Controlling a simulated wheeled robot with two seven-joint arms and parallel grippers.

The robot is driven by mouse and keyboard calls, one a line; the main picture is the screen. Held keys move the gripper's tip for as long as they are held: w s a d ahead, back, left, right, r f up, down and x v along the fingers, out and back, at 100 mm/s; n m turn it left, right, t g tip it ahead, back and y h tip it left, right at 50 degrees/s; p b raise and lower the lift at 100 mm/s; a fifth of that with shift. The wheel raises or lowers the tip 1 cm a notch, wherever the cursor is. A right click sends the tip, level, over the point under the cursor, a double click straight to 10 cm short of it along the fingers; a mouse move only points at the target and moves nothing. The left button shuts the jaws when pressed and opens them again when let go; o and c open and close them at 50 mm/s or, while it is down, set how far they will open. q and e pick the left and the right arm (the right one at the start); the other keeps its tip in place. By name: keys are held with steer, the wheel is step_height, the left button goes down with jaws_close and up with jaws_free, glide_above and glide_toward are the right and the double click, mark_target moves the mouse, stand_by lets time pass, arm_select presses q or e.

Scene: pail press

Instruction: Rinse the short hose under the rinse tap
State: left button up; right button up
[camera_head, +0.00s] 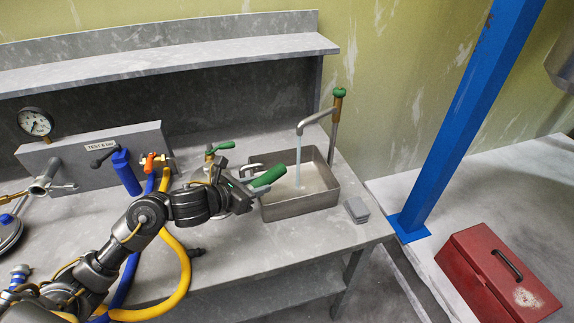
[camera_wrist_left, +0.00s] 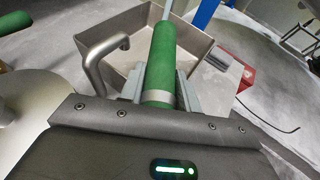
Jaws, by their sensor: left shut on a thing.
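My left gripper (camera_head: 246,188) reaches in from the left at the sink's near left edge. It is shut on a green cylinder, which I take as the short hose (camera_head: 269,176). The hose is tilted, with its free end over the left part of the sink (camera_head: 306,208). In the left wrist view the hose (camera_wrist_left: 163,62) stands between my left fingers (camera_wrist_left: 160,88), with a pale band at its base. The rinse tap (camera_head: 316,120) stands behind the sink with a green knob, and its water stream (camera_head: 298,160) falls right of the hose, apart from it. My right gripper is not in view.
A bent metal spout (camera_wrist_left: 100,62) stands left of the hose. A green lever (camera_head: 220,146) is behind my left wrist. Blue and yellow hoses (camera_head: 184,268) lie by my arm. A small grey block (camera_head: 356,210) sits right of the sink. A blue post (camera_head: 462,115) stands further right.

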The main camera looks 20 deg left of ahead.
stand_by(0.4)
arm_select(q)
step_height(320, 180, up, 13)
steer(key=p, duration=0.9)
steer(key=shift+p, duration=0.35)
steer(key=shift+f, duration=0.1)
